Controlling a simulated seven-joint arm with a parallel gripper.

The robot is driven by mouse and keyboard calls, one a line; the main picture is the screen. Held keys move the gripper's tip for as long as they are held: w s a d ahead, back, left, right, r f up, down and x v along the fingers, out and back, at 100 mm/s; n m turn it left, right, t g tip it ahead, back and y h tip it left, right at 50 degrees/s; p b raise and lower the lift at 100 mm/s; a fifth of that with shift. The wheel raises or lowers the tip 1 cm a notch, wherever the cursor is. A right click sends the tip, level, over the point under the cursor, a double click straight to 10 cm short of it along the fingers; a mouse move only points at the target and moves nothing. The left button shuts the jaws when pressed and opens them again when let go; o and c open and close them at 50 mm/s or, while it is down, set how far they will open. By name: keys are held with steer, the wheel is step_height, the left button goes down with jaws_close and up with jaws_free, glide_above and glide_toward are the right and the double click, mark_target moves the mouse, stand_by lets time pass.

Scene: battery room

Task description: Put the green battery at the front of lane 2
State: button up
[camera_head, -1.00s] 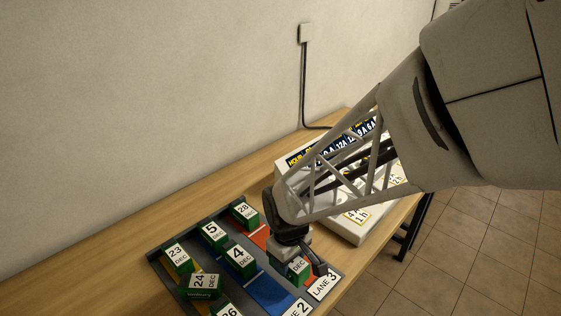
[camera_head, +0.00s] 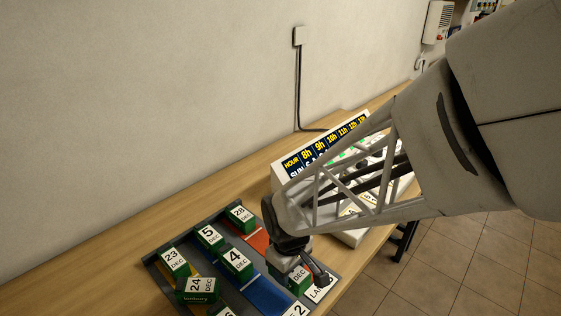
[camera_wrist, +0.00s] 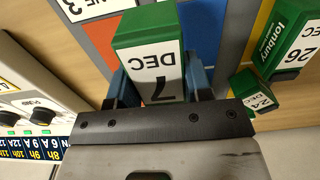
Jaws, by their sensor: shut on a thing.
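My gripper (camera_head: 303,272) is shut on a green battery (camera_head: 299,279) with a white label, at the front end of the red lane beside the LANE 3 plate (camera_head: 319,292). In the wrist view this battery (camera_wrist: 151,55) sits between the fingers of my gripper (camera_wrist: 160,88), and its label reads 7 DEC. I cannot tell whether it touches the tray. Lane 2 is the blue lane (camera_head: 264,294), left of it. Batteries 5 (camera_head: 209,236) and 4 (camera_head: 236,260) stand at its back; its front part is bare, and its plate is cut by the lower picture edge.
Battery 28 (camera_head: 240,216) stands at the back of the red lane. A white panel (camera_head: 281,178) with hour labels stands behind my arm.

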steer(key=shift+s+r, duration=0.15)
steer(key=shift+s, duration=0.6)
steer(key=s+d, duration=0.2)
steer(key=s, duration=1.2)
steer(key=shift+w+a, duration=0.1)
steer(key=shift+w, duration=0.05)
steer(key=shift+w+a+f, duration=0.25)
steer(key=shift+w+a, duration=0.95)
steer(key=shift+w, duration=1.1)
steer(key=shift+w+a+f, duration=0.25)
steer(key=shift+w+a, duration=0.95)
steer(key=shift+w, duration=1.15)
steer(key=shift+w+a+f, duration=0.25)
steer(key=shift+w+a, duration=0.95)
steer(key=shift+w, duration=1.1)
steer(key=shift+f, duration=0.1)
steer(key=shift+f, duration=1.65)
steer(key=shift+f, duration=0.1)
